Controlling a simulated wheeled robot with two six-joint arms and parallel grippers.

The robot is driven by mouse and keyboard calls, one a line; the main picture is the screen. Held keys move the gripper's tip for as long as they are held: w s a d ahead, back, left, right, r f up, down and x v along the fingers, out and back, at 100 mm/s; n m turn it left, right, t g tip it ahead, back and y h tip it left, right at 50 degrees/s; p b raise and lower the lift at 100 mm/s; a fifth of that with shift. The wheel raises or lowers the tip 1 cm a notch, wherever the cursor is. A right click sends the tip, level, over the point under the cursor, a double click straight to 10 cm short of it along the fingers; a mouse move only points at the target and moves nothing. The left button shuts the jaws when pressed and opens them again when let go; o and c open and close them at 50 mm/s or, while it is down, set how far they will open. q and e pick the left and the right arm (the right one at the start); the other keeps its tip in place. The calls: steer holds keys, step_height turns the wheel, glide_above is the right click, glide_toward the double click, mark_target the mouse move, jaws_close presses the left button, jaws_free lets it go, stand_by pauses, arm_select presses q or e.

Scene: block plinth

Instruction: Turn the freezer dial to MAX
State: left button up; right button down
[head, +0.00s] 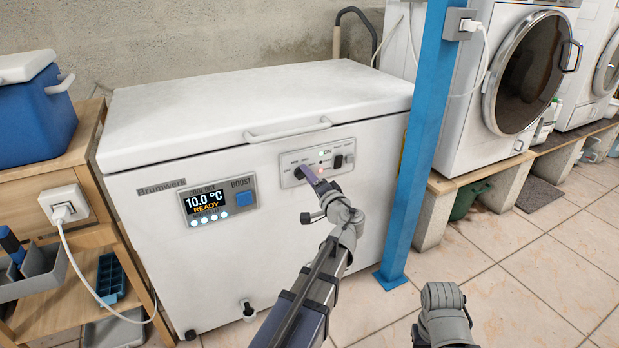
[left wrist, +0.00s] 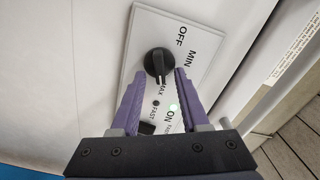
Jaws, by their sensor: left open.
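The white chest freezer (head: 290,215) stands against the wall with its lid shut. On its front, a grey panel (head: 345,146) carries the freezer dial, which my left gripper (head: 311,181) largely covers in the head view. In the left wrist view, the black dial (left wrist: 157,60) sits on the panel marked OFF, MIN and MAX. Its ridge runs down the picture toward the MAX mark. My left gripper (left wrist: 160,70) is open, its purple fingers on either side of the dial. I cannot tell whether they touch it.
A blue post (head: 415,150) stands just right of the freezer. A wooden shelf unit (head: 78,160) with a blue cooler (head: 35,110) is at the left. The freezer's display (head: 207,200) reads 10.0 °C and READY. Clear tiled floor (head: 560,250) lies at the right.

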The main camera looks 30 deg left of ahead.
arm_select(q)
steer(key=v, duration=0.7)
steer(key=shift+s+d, duration=0.25)
steer(key=shift+d, duration=0.1)
steer(key=shift+f, duration=0.1)
steer(key=s+d+f+n+g+h+p, duration=0.1)
steer(key=s+d+f+g+h+p, duration=0.55)
steer(key=s+d+f, duration=0.55)
steer(key=s+d+f+m+g+h+p, duration=0.1)
steer(key=s+d+m+g+h+p, duration=0.1)
steer(key=s+d+g+h, duration=0.65)
steer(key=d+r+t+y+p, duration=0.1)
steer(key=r+t+p, duration=0.1)
steer(key=r+p, duration=1.6)
steer(key=s+d+r+t+y+p, duration=0.1)
steer(key=d+r+p, duration=0.1)
steer(key=r+p, duration=1.6)
steer(key=shift+r+t+p, duration=0.3)
steer(key=shift+t+p, duration=0.1)
